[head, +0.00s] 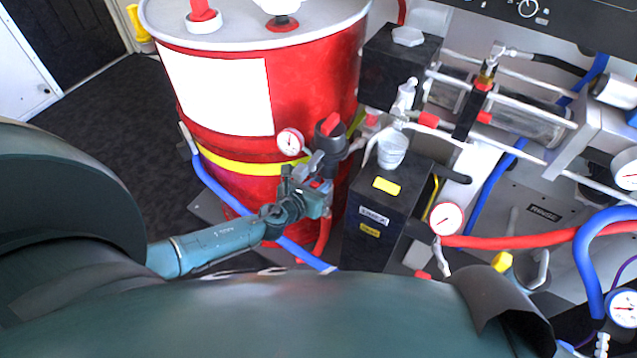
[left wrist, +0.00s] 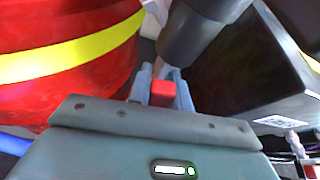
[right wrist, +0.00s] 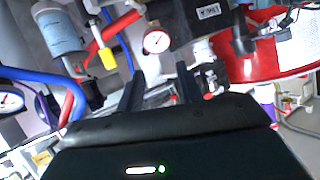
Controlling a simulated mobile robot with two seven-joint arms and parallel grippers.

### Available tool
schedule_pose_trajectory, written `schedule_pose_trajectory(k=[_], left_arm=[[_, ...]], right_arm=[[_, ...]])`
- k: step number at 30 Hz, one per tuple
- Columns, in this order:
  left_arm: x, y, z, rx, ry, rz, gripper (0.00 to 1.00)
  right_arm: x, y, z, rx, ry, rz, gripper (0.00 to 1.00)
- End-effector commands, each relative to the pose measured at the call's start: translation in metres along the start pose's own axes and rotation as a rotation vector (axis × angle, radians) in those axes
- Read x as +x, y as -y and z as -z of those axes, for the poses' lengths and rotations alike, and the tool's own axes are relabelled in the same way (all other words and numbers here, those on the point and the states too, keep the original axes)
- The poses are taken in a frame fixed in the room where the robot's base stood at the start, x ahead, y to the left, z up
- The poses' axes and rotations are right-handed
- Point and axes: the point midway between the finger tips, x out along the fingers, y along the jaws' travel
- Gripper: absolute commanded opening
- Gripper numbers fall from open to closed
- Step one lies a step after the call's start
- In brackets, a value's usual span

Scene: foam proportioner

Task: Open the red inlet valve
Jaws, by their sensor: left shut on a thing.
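The red inlet valve shows as a small red handle (left wrist: 162,92) between my left gripper's fingers in the left wrist view. My left gripper (left wrist: 160,85) is shut on it, one finger on each side. In the head view my left gripper (head: 322,188) is in front of the red drum, below a dark pump fitting (head: 330,137); it mostly hides the handle there. My right gripper (right wrist: 160,78) shows in the right wrist view with its two dark fingers apart and nothing between them.
The red drum (head: 310,85) with a yellow band stands left of the dark box (head: 385,215). A gauge (head: 291,141) sits just above my left gripper. Blue and red hoses (head: 500,238) and more gauges (head: 446,218) crowd the right. Dark floor (head: 100,130) is clear at left.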

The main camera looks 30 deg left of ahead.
Motion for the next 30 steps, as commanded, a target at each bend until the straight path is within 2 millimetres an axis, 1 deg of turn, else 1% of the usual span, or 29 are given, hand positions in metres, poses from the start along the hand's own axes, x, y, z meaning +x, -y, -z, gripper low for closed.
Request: schedule_pose_trajectory(k=[3, 4, 12, 19, 22, 26, 30], left_arm=[[0.000, 0.000, 0.001, -0.001, -0.001, 0.000, 0.00], [0.000, 0.000, 0.001, -0.001, -0.001, 0.001, 0.21], [0.000, 0.000, 0.001, -0.002, -0.001, 0.001, 0.42], [-0.001, 0.000, 0.000, -0.002, -0.001, 0.001, 0.42], [-0.007, 0.000, 0.000, -0.001, -0.001, 0.001, 0.42], [-0.028, 0.000, -0.001, -0.001, -0.003, 0.002, 0.42], [-0.060, 0.000, -0.001, 0.000, -0.003, 0.002, 0.42]], right_arm=[[0.000, 0.000, 0.000, 0.000, 0.001, 0.000, 0.36], [0.000, 0.000, -0.001, 0.000, 0.001, 0.000, 0.36], [0.000, 0.000, -0.001, 0.000, 0.002, 0.000, 0.36], [0.000, 0.000, 0.000, 0.000, 0.002, -0.001, 0.36], [-0.001, 0.001, 0.001, 0.001, 0.004, 0.000, 0.36], [-0.003, 0.002, 0.003, 0.007, 0.020, 0.002, 0.36], [0.000, 0.003, -0.003, 0.012, 0.052, 0.006, 0.36]])
